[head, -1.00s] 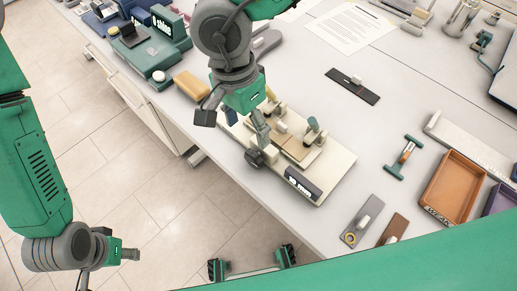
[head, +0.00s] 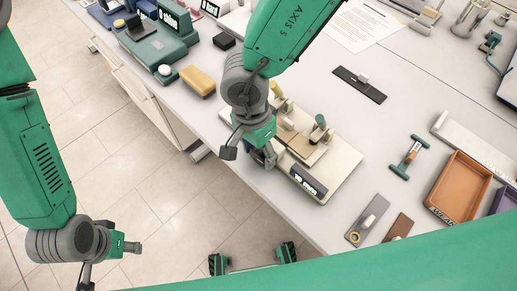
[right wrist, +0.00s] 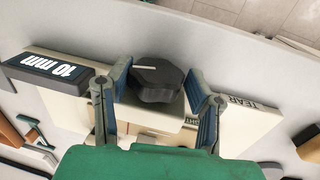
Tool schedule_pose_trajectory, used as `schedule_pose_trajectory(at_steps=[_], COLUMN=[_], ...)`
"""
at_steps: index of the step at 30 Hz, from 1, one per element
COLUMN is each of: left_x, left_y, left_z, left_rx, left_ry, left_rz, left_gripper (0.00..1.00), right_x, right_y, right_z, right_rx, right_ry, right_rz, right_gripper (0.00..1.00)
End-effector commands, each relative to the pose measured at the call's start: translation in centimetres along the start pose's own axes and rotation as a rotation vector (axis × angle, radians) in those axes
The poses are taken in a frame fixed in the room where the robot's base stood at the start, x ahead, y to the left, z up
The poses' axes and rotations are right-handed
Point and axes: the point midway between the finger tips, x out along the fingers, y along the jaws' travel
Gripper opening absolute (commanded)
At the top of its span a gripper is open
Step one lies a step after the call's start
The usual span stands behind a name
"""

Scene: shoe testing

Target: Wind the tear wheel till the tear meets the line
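The tear tester is a cream base (head: 340,172) near the table's front edge, with brown pieces and clamps on it. Its display (head: 308,181) reads 10 mm in the right wrist view (right wrist: 62,70). The dark wheel (right wrist: 158,80) has a white mark on its face, pointing left there. My right gripper (head: 248,155) is at the tester's front left side. In the right wrist view its fingers (right wrist: 160,88) stand open on either side of the wheel; I cannot tell whether they touch it. The tear and line are not discernible. My left gripper (head: 108,262) is open and empty over the floor.
A tan block (head: 198,81) and a green device (head: 160,55) stand to the left. A dark strip (head: 359,85), a green-handled tool (head: 408,157), a grey plate (head: 367,220) and an orange tray (head: 457,190) lie to the right. Table between them is clear.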

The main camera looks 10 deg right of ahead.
Motion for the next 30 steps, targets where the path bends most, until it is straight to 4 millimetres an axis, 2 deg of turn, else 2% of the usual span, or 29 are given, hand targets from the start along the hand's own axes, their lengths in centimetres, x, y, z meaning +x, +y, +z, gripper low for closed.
schedule_pose_trajectory(at_steps=[1, 2, 3, 11, 19, 23, 30], left_x=[0.0, 0.0, 0.0, 0.1, 1.5, 3.0, 7.8], left_y=[0.0, 0.0, 0.0, 0.0, 0.0, 0.0, 0.1], left_z=[0.0, 0.0, 0.0, 0.0, 0.1, 0.2, 0.4], left_rx=[0.000, 0.000, 0.000, 0.000, 0.000, 0.000, 0.000], left_ry=[0.000, 0.000, 0.000, 0.000, 0.000, 0.000, 0.000], left_rz=[0.000, 0.000, 0.000, 0.000, 0.000, 0.000, 0.000], left_gripper=[0.36, 0.36, 0.36, 0.36, 0.36, 0.36, 0.36], right_x=[0.0, 0.0, 0.0, -0.1, 0.0, 0.1, 0.6], right_y=[0.0, 0.0, -0.1, -0.1, -0.2, -0.2, -0.2], right_z=[0.0, 0.0, 0.0, -0.2, -0.4, -0.4, -0.5], right_rx=[0.000, 0.000, 0.000, 0.001, 0.000, 0.000, 0.002], right_ry=[0.000, -0.001, -0.001, 0.000, 0.004, 0.005, 0.005], right_rz=[-0.001, -0.001, -0.003, -0.016, -0.107, -0.174, -0.309], right_gripper=[0.24, 0.13, 0.11, 0.11, 0.11, 0.11, 0.11])
